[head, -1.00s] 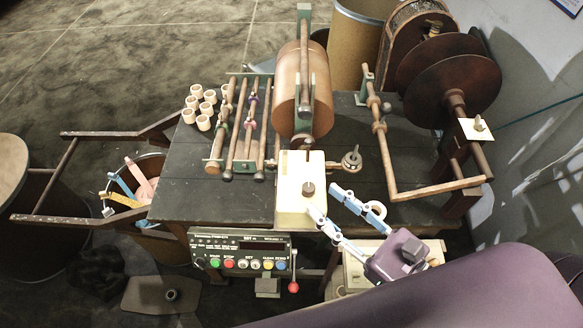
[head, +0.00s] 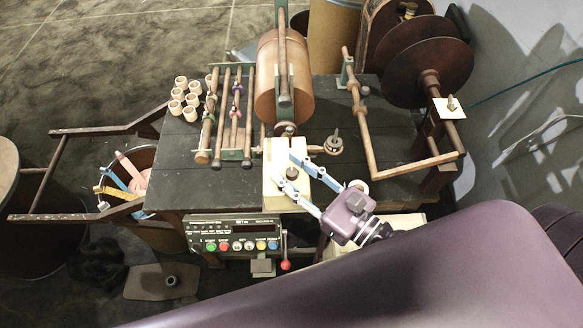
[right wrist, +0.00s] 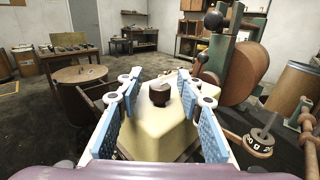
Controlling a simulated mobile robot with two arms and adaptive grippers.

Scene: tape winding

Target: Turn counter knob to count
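A dark knob (head: 291,173) stands on top of a cream box (head: 286,200) at the table's front edge; the knob also shows in the right wrist view (right wrist: 159,93). My right gripper (head: 284,168) is open, with its blue and white fingers on either side of the knob. In the right wrist view the fingers (right wrist: 159,82) spread over the box top with the knob between them, and a gap shows on each side. A round dial with digits (right wrist: 260,142) stands to the right of the box. My left gripper is not in view.
A control panel (head: 236,235) with coloured buttons and a red-tipped lever (head: 285,265) is below the table's front edge. A copper-coloured drum (head: 268,80) stands behind the box. Rods (head: 233,120) and several small cups (head: 190,98) lie left; large discs (head: 430,70) stand right.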

